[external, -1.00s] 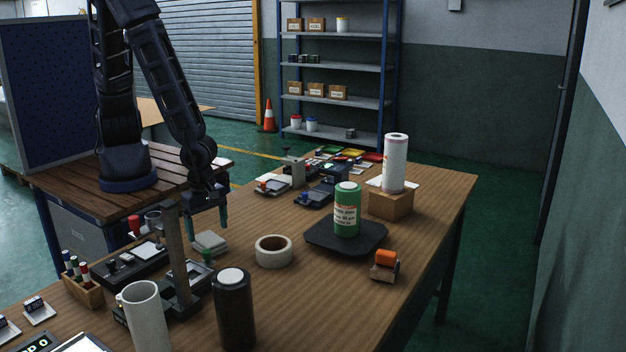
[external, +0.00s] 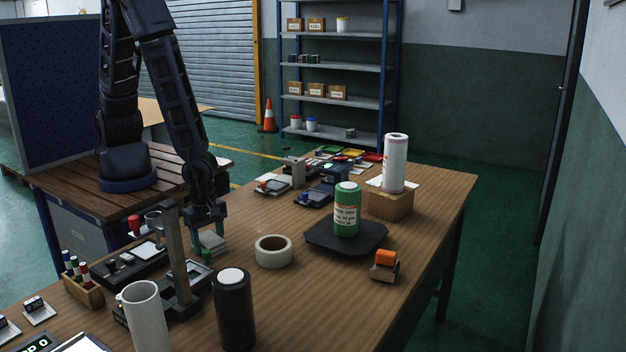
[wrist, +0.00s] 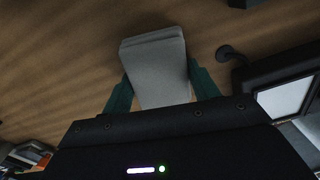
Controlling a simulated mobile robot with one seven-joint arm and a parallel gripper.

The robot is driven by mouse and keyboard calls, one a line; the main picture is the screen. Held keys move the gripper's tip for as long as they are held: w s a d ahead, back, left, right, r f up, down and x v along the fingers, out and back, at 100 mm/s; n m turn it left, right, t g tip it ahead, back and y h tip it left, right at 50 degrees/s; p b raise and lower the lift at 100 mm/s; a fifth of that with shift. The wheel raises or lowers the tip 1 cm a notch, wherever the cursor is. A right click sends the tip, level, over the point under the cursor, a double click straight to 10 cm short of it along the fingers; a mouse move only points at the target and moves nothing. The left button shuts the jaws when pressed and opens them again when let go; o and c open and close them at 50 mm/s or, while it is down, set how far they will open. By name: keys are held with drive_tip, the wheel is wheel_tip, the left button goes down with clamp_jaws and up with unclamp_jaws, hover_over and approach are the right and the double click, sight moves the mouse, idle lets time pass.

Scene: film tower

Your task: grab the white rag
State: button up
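The white rag is a folded, pale grey-white pad (external: 215,243) lying on the wooden table, left of the tape roll. In the wrist view the rag (wrist: 155,62) lies between the two teal fingers. My gripper (external: 208,243) points down, low over the rag, and hides part of it in the external view. In the wrist view my gripper (wrist: 161,88) is open, with one finger at each side of the rag. I cannot tell whether the fingers touch its edges.
A dark stand with an upright post (external: 174,245) is close in front of my gripper. A tape roll (external: 273,251) lies to the right. A black cylinder (external: 233,310) and a white mug (external: 147,318) stand nearer the camera.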

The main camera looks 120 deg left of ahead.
drive_tip(key=shift+c, duration=1.3)
drive_tip(key=shift+r, duration=0.1)
